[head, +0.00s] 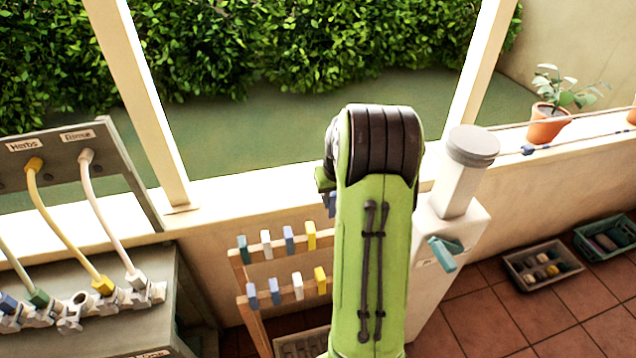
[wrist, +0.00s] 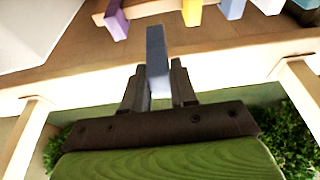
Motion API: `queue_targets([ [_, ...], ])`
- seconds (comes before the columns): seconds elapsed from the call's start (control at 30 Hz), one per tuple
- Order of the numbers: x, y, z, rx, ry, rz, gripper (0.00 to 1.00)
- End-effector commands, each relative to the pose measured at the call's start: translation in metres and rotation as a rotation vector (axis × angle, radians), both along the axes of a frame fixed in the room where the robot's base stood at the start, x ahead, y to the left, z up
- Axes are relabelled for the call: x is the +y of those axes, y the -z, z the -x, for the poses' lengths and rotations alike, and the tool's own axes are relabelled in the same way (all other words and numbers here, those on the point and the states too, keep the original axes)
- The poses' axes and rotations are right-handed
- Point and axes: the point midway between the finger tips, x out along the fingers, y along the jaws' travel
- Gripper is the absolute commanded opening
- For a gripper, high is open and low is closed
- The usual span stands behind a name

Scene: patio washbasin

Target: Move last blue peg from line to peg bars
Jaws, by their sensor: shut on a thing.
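My gripper (wrist: 158,85) is shut on a blue peg (wrist: 157,52) in the wrist view; the peg sticks out beyond the fingertips. The wooden peg bars (head: 250,312) stand left of my arm in the head view, two bars one above the other, holding several pegs in teal, white, blue and yellow. In the wrist view the bar (wrist: 148,8) lies beyond the held peg, with a purple peg (wrist: 116,20) and a yellow peg (wrist: 191,12). My arm hides the gripper and the bars' right end in the head view. The line (head: 500,126) runs at the right.
A small blue thing (head: 528,150) is by the line. A white post with a grey cap (head: 472,145) and teal handle stands just right of my arm. Hose racks (head: 60,140) are at left. Crates (head: 540,270) lie on the right floor. A potted plant (head: 547,125) sits on the ledge.

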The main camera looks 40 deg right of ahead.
Motion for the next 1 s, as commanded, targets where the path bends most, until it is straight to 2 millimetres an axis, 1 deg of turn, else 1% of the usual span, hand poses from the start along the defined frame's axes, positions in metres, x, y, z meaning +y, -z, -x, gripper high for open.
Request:
queue_targets([
  [0.13, -0.002, 0.005, 0.002, 0.001, 0.004, -0.001, 0.00],
  [0.27, -0.002, 0.016, 0.002, 0.000, 0.004, 0.001, 0.00],
  [1.0, -0.001, 0.094, 0.002, 0.000, 0.003, 0.000, 0.00],
])
